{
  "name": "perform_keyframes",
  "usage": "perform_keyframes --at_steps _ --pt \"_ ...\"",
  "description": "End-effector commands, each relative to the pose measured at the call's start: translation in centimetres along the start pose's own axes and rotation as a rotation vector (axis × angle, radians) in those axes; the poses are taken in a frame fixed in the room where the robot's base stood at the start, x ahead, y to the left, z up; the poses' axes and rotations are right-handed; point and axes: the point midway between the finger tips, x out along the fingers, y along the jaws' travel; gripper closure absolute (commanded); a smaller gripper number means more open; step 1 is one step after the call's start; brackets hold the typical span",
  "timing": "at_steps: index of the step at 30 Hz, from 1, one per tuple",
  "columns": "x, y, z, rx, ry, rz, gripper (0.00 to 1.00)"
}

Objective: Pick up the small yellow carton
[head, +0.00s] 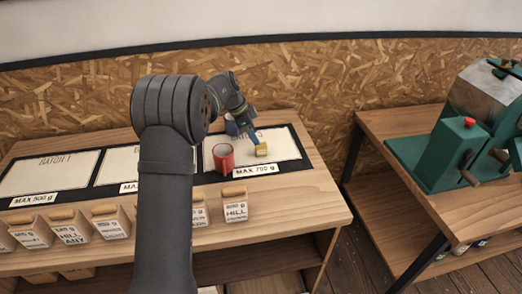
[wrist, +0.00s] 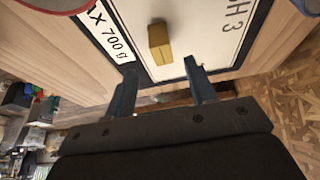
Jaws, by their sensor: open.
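The small yellow carton (head: 261,150) stands on the right-hand white panel (head: 288,143) of the dark-framed mat, right of a red cup (head: 223,157). In the wrist view the carton (wrist: 160,43) lies just beyond the fingertips, roughly centred between them. My gripper (head: 252,136) is above and behind the carton in the head view. In the wrist view my gripper (wrist: 161,68) has its two fingers spread wide with nothing between them. Neither finger appears to touch the carton.
A blue object (head: 231,126) is partly hidden beside my gripper; a blue rim (wrist: 309,6) shows in the wrist view's corner. Several labelled bean bags (head: 235,204) line the front edge. A green machine (head: 470,140) stands on the right table, across a gap.

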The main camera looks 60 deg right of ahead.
Motion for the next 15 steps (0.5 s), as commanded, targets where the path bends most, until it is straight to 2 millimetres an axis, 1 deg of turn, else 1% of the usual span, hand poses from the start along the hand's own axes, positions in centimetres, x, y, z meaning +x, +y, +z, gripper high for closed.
perform_keyframes --at_steps 1,3,11,15 --pt "1.0 0.0 0.0 0.0 -0.001 0.002 0.49" --pt "1.9 0.0 0.1 0.0 -0.001 0.002 0.49" --pt "3.3 0.0 0.0 0.0 -0.001 0.0 0.49" --pt "5.1 -0.1 -0.1 0.0 -0.001 0.001 0.49"
